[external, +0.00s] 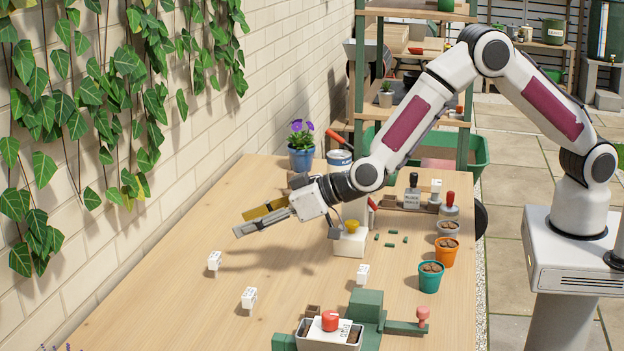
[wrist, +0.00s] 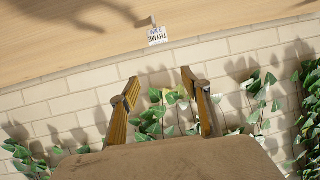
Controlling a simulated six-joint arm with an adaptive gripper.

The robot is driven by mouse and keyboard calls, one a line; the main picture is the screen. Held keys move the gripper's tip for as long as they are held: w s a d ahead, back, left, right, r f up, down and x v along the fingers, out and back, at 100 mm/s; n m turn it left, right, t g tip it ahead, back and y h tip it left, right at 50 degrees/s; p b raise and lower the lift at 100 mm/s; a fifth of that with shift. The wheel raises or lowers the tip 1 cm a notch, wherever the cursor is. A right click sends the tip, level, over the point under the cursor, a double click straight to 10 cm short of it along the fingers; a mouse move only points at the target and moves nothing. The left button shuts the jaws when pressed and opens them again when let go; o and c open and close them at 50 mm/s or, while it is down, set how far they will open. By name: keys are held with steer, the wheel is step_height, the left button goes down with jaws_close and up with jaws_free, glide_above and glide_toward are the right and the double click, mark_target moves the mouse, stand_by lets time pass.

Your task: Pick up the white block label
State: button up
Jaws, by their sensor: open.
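Several small white block labels stand on the wooden table. One white block label (external: 214,261) is near the wall side, another (external: 249,298) is closer to the camera, and a third (external: 362,274) is to the right. In the wrist view a label printed "THYME" (wrist: 157,37) stands near the table edge, beyond my fingertips. My gripper (external: 240,222) is open and empty, held above the table and pointing left toward the wall. Its two fingers (wrist: 160,77) are spread apart in the wrist view, with nothing between them. Which label the wrist view shows is not certain.
A white block with a yellow knob (external: 349,243) stands under my wrist. Teal (external: 430,280) and orange (external: 446,252) pots line the right side. An ivy-covered brick wall (external: 200,110) bounds the left. The left table area is mostly clear.

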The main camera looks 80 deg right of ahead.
glide_toward(219, 257)
steer(key=w, duration=0.1)
steer(key=w+a, duration=0.1)
steer(key=shift+w+f+t+h, duration=0.4)
steer(key=shift+w, duration=0.1)
steer(key=shift+x, duration=1.2)
steer(key=shift+f, duration=0.2)
steer(key=shift+f+x, duration=0.15)
steer(key=shift+x, duration=0.6)
steer(key=shift+f+x, duration=0.2)
steer(key=shift+x, duration=1.45)
steer(key=shift+d, duration=0.1)
steer(key=c, duration=1)
